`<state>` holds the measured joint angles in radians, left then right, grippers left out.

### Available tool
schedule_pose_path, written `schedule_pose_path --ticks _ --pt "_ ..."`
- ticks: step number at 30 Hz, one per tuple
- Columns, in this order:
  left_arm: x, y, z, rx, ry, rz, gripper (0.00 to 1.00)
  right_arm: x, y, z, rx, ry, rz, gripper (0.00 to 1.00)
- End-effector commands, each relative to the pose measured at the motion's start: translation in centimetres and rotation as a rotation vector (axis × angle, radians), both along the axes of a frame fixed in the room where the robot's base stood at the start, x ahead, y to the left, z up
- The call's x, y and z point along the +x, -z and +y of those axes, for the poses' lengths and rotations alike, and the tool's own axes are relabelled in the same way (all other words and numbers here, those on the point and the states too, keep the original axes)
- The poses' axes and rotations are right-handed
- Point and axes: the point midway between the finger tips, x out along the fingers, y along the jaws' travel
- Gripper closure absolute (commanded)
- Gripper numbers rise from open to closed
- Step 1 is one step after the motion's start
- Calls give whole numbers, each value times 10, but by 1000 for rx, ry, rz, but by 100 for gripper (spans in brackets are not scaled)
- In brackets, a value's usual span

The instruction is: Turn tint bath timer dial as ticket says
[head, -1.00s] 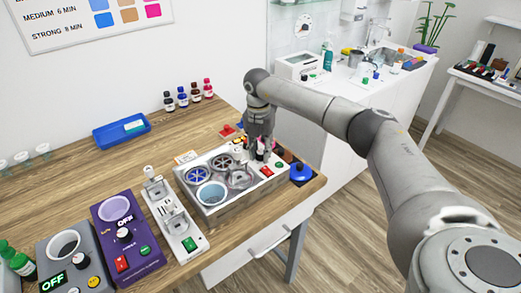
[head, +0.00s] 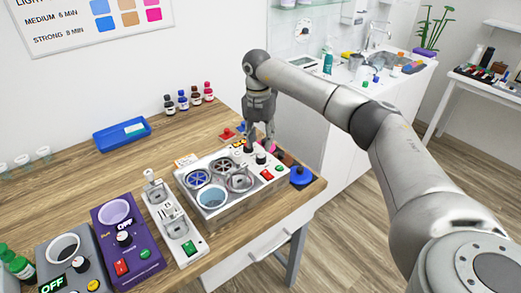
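The tint bath (head: 225,209) is a pale metal box with several round wells, near the table's right end. A dark dial (head: 261,158) stands on its panel at the back right; its pointer setting is too small to read. My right gripper (head: 260,146) points down just above and behind this dial, fingers apart and empty. It partly hides the panel's back edge. A small white and orange card (head: 187,160), perhaps the ticket, lies behind the bath; its writing is unreadable. My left gripper is out of view.
Red and green buttons (head: 267,175) sit on the panel. A blue lidded pot (head: 302,177) stands at its right. A white device (head: 172,222), a purple warmer (head: 128,243) and a grey warmer (head: 70,267) reading OFF stand left.

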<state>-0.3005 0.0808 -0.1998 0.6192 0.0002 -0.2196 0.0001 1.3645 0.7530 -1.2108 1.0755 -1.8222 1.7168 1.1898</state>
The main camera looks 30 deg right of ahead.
Motion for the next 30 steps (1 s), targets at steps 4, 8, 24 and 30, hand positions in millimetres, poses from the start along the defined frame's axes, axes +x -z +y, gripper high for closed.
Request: schedule_pose_path --ticks 4,8,24,30 --pt "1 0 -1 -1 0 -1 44 2 -33 1 2 0 -4 63" --pt "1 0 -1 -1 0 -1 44 2 -52 2 2 -1 -4 63" --pt "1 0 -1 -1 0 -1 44 2 -64 2 1 0 -1 63" --pt "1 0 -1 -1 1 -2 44 2 -64 2 1 0 -1 63"
